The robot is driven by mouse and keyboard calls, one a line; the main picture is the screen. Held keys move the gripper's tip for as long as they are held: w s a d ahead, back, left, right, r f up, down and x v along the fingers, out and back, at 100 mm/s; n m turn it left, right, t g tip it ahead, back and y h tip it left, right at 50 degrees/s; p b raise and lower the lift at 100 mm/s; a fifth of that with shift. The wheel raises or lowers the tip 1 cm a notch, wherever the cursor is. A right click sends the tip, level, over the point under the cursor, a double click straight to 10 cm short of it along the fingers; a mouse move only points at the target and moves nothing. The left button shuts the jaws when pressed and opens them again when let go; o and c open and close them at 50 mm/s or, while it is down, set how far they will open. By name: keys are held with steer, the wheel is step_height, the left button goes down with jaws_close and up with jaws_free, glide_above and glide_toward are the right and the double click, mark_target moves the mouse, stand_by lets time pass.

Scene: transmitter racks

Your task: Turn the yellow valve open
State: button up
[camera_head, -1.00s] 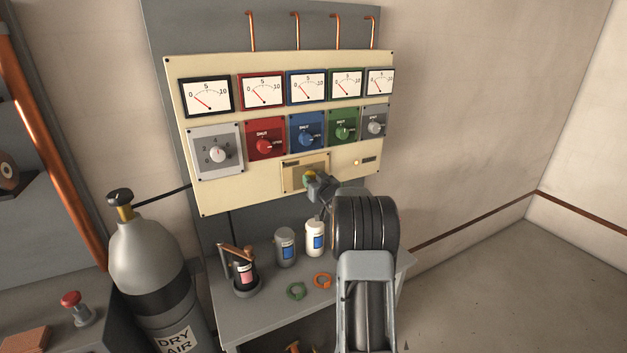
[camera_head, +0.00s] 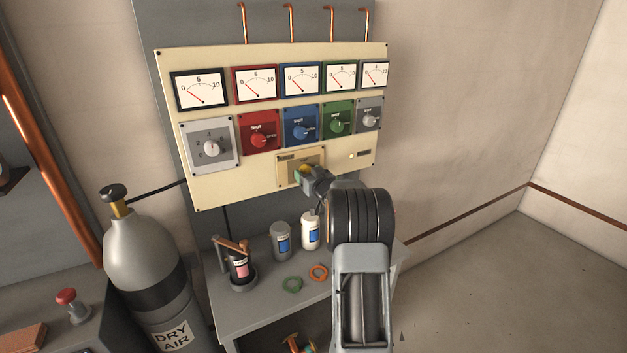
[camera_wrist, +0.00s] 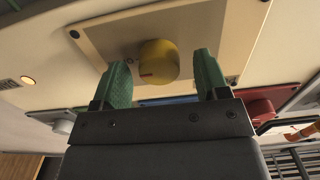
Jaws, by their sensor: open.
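The yellow valve knob (camera_wrist: 160,62) is round, with a dark red mark on its side, on a cream plate (camera_wrist: 105,38). In the head view a bit of the yellow valve (camera_head: 306,167) shows on the panel's lower plate, partly hidden by my gripper (camera_head: 301,173). In the wrist view my gripper (camera_wrist: 161,72) is open. Its two green fingers stand on either side of the knob, with visible gaps between the knob and each finger.
Above are red (camera_head: 260,132), blue (camera_head: 301,126) and green (camera_head: 338,122) valve plates and a row of gauges (camera_head: 301,79). A small lamp (camera_head: 351,155) is at right. Below, a grey bench (camera_head: 265,310) holds bottles and rings. A gas cylinder (camera_head: 146,250) stands left.

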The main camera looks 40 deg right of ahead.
steer(key=s+a+b, duration=0.2)
steer(key=s+b, duration=0.1)
steer(key=s, duration=1)
steer(key=shift+s, duration=0.25)
steer(key=s+d+f+m+g+h, duration=0.3)
steer(key=s+d+f+g+h, duration=0.15)
steer(key=f+g, duration=0.3)
steer(key=s+a+f+g+y, duration=0.1)
steer(key=s+a+f+g, duration=0.25)
steer(key=s+a, duration=0.2)
steer(key=s+a+r+n+g+y, duration=0.1)
steer(key=s+a+y, duration=0.1)
steer(key=a, duration=0.7)
steer(key=s+a+r+n+y, duration=0.2)
steer(key=s+a, duration=0.3)
steer(key=a, duration=0.4)
steer(key=s+a+r+n+g+y, duration=0.1)
steer(key=s+a+r+y, duration=0.1)
steer(key=a, duration=0.8)
steer(key=shift+s+n+g, duration=0.3)
steer(key=shift+s+n, duration=0.1)
steer(key=shift+s, duration=0.3)
